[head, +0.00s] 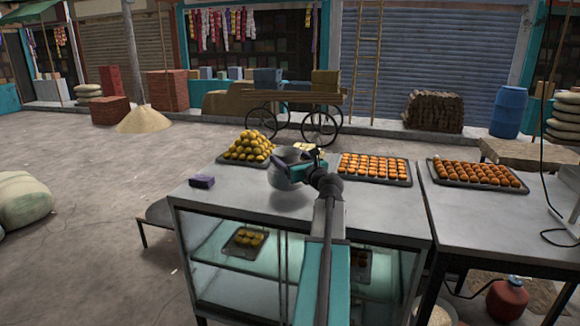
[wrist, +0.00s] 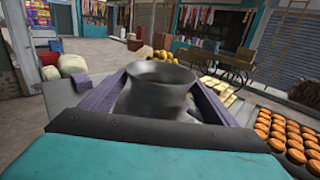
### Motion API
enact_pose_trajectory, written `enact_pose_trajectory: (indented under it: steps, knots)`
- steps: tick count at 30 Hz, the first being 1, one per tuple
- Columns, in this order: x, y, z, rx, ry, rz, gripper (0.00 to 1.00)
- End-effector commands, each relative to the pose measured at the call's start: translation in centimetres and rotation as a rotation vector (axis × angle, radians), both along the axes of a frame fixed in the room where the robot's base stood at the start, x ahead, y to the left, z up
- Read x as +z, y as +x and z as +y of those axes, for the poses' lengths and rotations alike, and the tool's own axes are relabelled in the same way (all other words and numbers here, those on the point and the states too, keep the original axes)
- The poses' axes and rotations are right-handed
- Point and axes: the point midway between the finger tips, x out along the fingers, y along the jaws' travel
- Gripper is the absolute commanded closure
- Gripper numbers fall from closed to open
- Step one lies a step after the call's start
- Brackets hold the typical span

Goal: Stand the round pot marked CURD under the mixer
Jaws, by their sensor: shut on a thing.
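A round grey metal pot (head: 279,176) with a flared rim is over the glass-fronted counter (head: 375,215) in the head view. My gripper (head: 300,168) is shut on it from the near right side. In the wrist view the pot (wrist: 158,90) stands upright between the two purple fingers of my gripper (wrist: 155,93). No CURD marking is readable on it. I cannot tell for sure whether its base touches the counter top. No mixer can be made out in either view.
A small purple box (head: 202,181) lies left on the counter. A tray of yellow sweets (head: 249,147) stands behind, with a tray of orange sweets (head: 373,167) to the right. The right table (head: 490,215) has another sweet tray (head: 478,173) and free room in front.

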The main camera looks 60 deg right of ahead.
Motion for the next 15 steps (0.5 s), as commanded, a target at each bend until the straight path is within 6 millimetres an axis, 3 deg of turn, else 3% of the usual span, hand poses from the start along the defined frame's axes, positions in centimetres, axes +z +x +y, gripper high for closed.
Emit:
enact_pose_trajectory:
  steps: [15]
  knots:
    - [-0.16,0.11,-0.09,-0.001,0.000,-0.004,0.81]
